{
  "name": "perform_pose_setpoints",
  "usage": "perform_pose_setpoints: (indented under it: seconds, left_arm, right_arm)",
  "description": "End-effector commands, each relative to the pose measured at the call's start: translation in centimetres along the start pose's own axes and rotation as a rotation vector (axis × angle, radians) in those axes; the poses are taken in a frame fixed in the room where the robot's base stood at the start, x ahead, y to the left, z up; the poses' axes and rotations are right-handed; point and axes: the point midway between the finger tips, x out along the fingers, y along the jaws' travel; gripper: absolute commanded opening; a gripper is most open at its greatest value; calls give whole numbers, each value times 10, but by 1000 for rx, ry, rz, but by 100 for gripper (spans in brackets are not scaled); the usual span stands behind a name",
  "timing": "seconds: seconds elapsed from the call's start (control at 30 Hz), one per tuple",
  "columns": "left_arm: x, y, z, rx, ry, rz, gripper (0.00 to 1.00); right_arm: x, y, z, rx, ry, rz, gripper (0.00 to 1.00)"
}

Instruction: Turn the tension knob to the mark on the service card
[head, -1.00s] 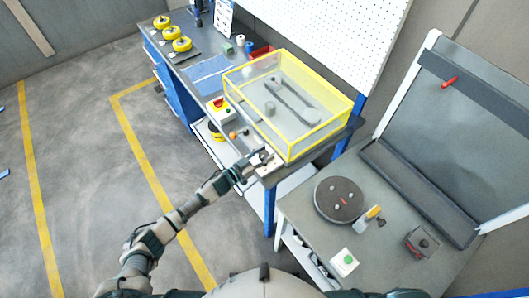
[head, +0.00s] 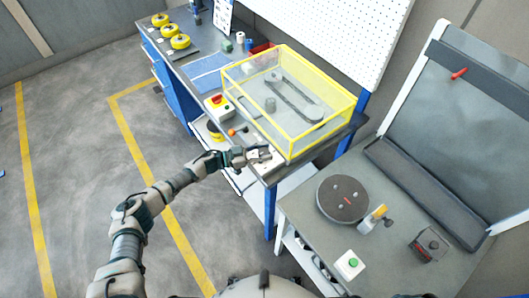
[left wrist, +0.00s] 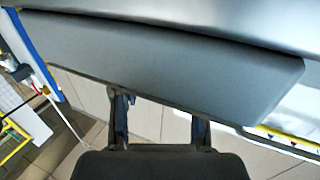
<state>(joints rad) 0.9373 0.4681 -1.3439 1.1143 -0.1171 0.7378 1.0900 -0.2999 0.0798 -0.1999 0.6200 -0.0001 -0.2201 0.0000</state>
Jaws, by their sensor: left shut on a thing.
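My left gripper (head: 262,154) is at the small pale panel (head: 268,167) on the bench's front corner, beside the yellow-framed box. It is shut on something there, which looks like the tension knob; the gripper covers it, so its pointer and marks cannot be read. In the left wrist view my two dark fingers (left wrist: 160,122) reach toward a grey slab, and the knob does not show. A white sheet with small print (head: 219,13), perhaps the service card, stands at the back of the bench; its print is too small to read. My right gripper is not in view.
The clear yellow-framed box (head: 288,105) covers a belt loop. A red stop button (head: 216,101) and an orange knob (head: 232,132) sit left of my gripper. A second bench (head: 300,212) at right holds a dark disc (head: 342,199) and a green button (head: 352,262).

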Motion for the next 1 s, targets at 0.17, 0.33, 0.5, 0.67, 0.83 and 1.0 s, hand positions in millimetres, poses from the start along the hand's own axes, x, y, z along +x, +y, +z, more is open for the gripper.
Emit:
perform_pose_setpoints:
  seconds: [0.17, 0.33, 0.5, 0.67, 0.83, 1.0]
  left_arm:
    - [-1, -2, 0, 1, -2, -5, 8]
    - [-1, -2, 0, 1, -2, -5, 65]
    - [0, -1, 0, 1, -1, -3, 69]
    - [-1, 0, 0, 1, -1, -3, 69]
    - [-19, -1, 1, 1, -2, -6, 69]
    - [-57, -1, 1, 0, -3, -6, 69]
  right_arm:
    - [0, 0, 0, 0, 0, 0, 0]
    - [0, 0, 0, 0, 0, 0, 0]
    - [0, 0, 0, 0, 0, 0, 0]
    - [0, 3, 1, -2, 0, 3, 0]
    - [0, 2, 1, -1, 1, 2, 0]
    - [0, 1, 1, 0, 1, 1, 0]
